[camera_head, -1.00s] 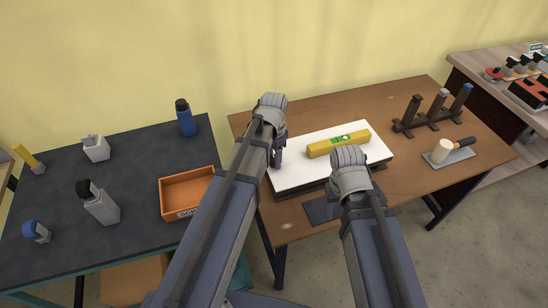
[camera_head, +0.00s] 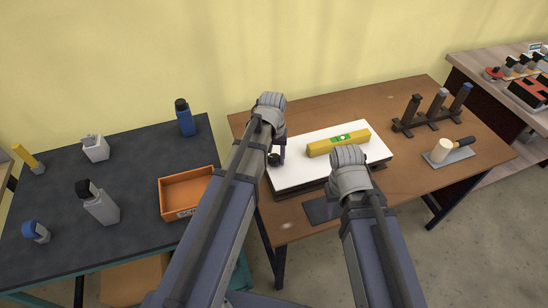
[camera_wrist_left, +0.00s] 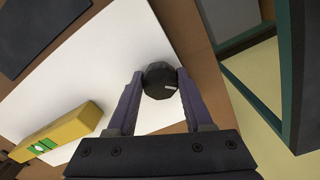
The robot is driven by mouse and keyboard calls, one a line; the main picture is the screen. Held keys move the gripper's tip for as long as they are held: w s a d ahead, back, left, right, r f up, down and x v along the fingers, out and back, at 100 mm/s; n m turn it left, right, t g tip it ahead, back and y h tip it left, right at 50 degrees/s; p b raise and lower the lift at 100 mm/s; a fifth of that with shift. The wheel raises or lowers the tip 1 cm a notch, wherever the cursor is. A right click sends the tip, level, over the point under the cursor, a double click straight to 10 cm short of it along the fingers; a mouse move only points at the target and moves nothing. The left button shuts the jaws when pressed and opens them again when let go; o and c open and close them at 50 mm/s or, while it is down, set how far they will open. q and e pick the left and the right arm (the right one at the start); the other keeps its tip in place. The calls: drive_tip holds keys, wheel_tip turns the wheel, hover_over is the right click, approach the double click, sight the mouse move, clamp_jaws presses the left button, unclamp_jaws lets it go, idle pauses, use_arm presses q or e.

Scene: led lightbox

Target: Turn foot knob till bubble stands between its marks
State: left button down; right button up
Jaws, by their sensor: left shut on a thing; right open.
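A white board (camera_head: 300,174) lies on the brown table. A yellow spirit level (camera_head: 325,147) rests on it, with a green vial (camera_head: 342,138); the bubble's place between the marks is too small to read. The level also shows in the left wrist view (camera_wrist_left: 70,128). The black round foot knob (camera_wrist_left: 160,80) with a white line sits at the board's corner. My left gripper (camera_wrist_left: 158,84) is shut on the knob, one finger on each side; in the head view the knob (camera_head: 274,159) shows beside the gripper. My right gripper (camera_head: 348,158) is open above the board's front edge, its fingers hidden.
A dark flat pad (camera_head: 318,211) lies in front of the board. An orange bin (camera_head: 186,190) and several bottles stand on the dark left table.

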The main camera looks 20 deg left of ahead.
sight(273, 158)
use_arm(q)
drive_tip(key=n, duration=0.6)
drive_tip(key=shift+s, duration=0.1)
idle(0.5)
drive_tip(key=shift+a, duration=0.1)
drive_tip(key=shift+c, duration=1.6)
unclamp_jaws()
drive_tip(key=shift+r, duration=0.1)
drive_tip(key=shift+r+p, duration=0.45)
drive_tip(key=shift+p, duration=0.15)
wheel_tip(273, 158, up, 7)
drive_tip(key=p, duration=0.6)
drive_tip(key=shift+a+f+p, duration=0.1)
drive_tip(key=shift+p, duration=0.3)
